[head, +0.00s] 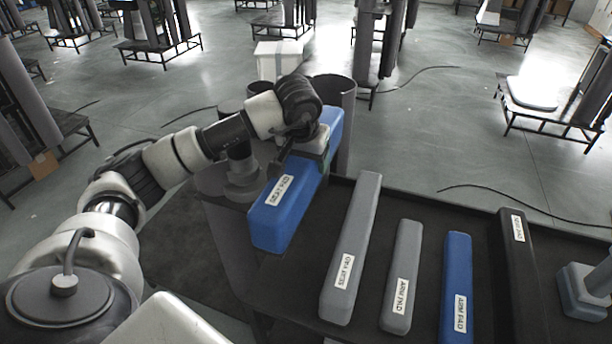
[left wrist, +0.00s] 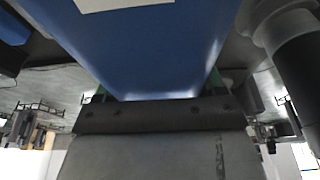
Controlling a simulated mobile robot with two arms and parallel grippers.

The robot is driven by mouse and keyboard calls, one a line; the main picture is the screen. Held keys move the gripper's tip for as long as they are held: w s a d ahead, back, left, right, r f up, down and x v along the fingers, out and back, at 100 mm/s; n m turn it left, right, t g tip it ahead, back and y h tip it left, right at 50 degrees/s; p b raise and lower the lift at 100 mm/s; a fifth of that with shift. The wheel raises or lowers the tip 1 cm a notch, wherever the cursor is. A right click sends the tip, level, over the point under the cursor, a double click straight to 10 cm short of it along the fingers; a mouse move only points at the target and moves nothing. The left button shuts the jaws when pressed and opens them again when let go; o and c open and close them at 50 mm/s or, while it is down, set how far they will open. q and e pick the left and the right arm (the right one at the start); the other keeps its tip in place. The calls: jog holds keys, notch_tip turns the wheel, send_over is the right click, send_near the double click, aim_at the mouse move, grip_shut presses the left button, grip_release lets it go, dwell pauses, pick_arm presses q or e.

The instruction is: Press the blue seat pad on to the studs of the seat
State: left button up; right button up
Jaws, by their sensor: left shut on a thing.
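The blue seat pad (head: 283,206), a long block with a white label on its near part, is held by my left gripper (head: 314,143). The gripper is shut on it towards its far end. The pad is raised beside the left edge of the dark tray, its near end towards me. In the left wrist view the blue pad (left wrist: 150,50) fills the top middle, between the green-tipped fingers of the left gripper (left wrist: 155,95). I cannot make out the seat or its studs. My right gripper is not in view.
The dark tray (head: 275,300) holds a grey seat pad (head: 350,250), a grey arm pad (head: 403,270), a blue arm pad (head: 457,275) and a black pad (head: 518,265). A grey-blue part (head: 583,292) stands at the right. A dark cylinder (head: 343,90) rises behind the gripper.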

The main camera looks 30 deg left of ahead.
pick_arm(q)
jog(key=shift+r, duration=0.85)
jog(key=shift+r+p, duration=1.9)
jog(key=shift+r, duration=0.95)
